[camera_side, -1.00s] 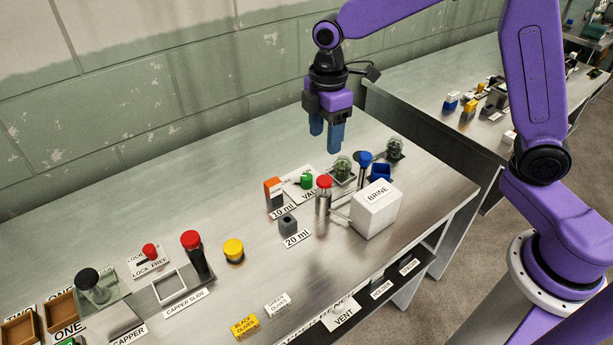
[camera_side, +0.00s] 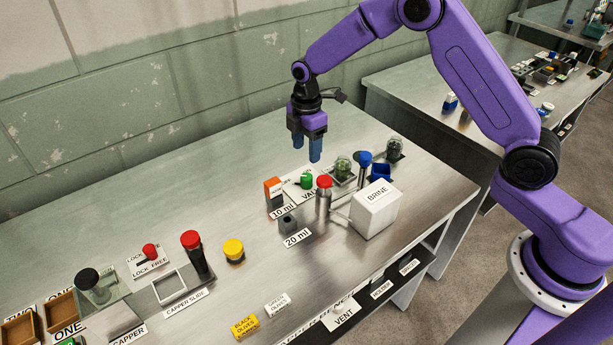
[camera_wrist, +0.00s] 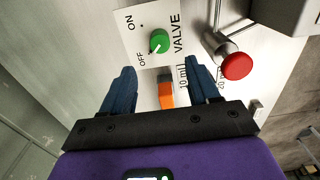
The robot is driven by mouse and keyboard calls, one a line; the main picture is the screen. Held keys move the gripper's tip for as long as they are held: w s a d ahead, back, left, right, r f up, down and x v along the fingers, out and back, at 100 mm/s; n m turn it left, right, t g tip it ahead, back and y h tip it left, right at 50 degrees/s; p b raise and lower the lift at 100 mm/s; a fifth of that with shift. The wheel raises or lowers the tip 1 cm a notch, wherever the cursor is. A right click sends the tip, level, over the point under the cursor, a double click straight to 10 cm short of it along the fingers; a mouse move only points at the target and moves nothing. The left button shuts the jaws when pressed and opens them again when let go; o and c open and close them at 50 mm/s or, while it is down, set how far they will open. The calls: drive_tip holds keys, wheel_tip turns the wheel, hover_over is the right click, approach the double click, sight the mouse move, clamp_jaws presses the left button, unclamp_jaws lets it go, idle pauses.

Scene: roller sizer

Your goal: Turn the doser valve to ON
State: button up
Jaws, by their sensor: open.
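The green doser valve knob (camera_side: 306,181) sits on a white plate marked VALVE, partly seen behind the red-topped post. In the wrist view the green knob (camera_wrist: 159,41) shows a pale pointer mark on its OFF side. The white plate (camera_wrist: 134,22) carries the words ON, OFF and VALVE. My gripper (camera_side: 306,151) hangs above the bench over the valve area, fingers down, open and empty. In the wrist view my gripper (camera_wrist: 160,68) has its two blue fingers apart, with the knob beyond the tips and not touched.
An orange-topped block (camera_side: 273,187) stands left of the valve; it also shows between the fingers in the wrist view (camera_wrist: 166,94). A red-topped post (camera_side: 323,198) and the white BRINE box (camera_side: 376,210) stand to the right. A grey block (camera_side: 288,224) is nearer the front. Bare bench lies left of the orange-topped block.

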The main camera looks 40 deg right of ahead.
sight(307, 176)
wheel_tip(307, 176, down, 10)
drive_tip(key=shift+f, duration=0.25)
idle(0.3)
drive_tip(key=c, duration=1)
drive_tip(key=shift+c, duration=0.2)
